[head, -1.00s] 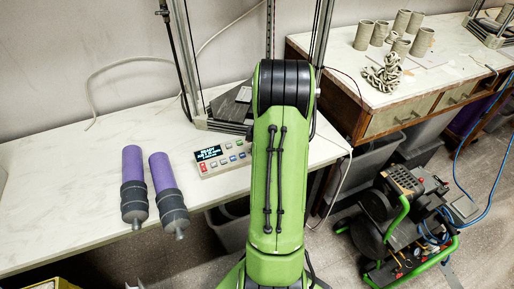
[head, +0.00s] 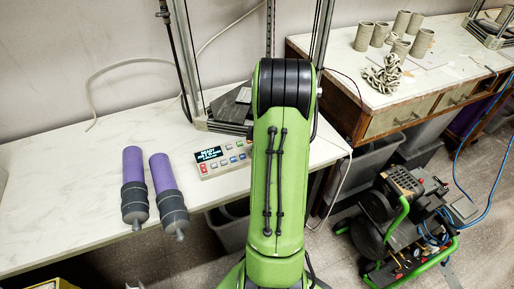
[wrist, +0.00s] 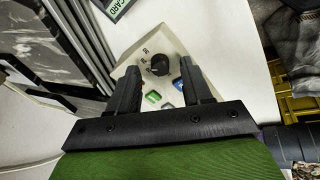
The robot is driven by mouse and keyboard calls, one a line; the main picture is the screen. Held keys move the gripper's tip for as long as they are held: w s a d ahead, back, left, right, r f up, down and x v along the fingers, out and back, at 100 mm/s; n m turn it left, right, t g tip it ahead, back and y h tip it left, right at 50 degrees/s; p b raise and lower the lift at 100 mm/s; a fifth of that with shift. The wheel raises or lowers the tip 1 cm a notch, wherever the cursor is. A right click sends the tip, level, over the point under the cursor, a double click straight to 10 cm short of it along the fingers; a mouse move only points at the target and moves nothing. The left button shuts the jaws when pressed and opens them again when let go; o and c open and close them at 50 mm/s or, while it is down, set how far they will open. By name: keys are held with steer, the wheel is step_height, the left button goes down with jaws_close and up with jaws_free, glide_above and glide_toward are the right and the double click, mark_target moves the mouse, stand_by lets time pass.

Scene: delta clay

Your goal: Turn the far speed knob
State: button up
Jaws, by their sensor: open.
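In the wrist view a round black knob (wrist: 159,65) with scale marks beside it sits on a beige control panel (wrist: 163,38). My gripper (wrist: 160,72) is open, with its two dark fingers on either side of the knob in the picture. I see nothing held between them, and I cannot tell whether either finger touches the knob. Green and blue buttons show below the knob. In the head view a control box (head: 222,159) with a lit screen and coloured buttons lies left of my arm. The gripper and the knob are hidden there, and I see only one knob.
Two purple and grey cylinders (head: 168,190) lie on the white table (head: 60,190) left of the control box. A metal frame (head: 205,122) stands behind it. Clay pieces (head: 383,75) are on another table at right, with a compressor (head: 400,215) on the floor.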

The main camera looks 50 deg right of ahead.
steer(key=p+v, duration=0.3)
steer(key=v, duration=1.1)
steer(key=shift+r+p, duration=0.3)
steer(key=shift+p, duration=0.1)
steer(key=shift+a, duration=0.1)
steer(key=w+a+r+m+p, duration=0.1)
steer(key=w+a+r+p, duration=0.1)
steer(key=a+r, duration=0.6)
steer(key=w+a+r+m+p, duration=0.1)
steer(key=a+r+p, duration=0.2)
steer(key=a+r, duration=0.55)
steer(key=s+a+r+m+t+p, duration=0.1)
steer(key=s+a+m+p, duration=0.1)
steer(key=s+a, duration=0.3)
steer(key=s+a+r+m+y+p, duration=0.1)
steer(key=s+a, duration=0.4)
steer(key=a, duration=0.6)
steer(key=shift+s+r+m+t+p, duration=0.25)
steer(key=shift+r+m+t+p, duration=0.2)
steer(key=shift+m+p, duration=0.1)
steer(key=shift+a, duration=0.1)
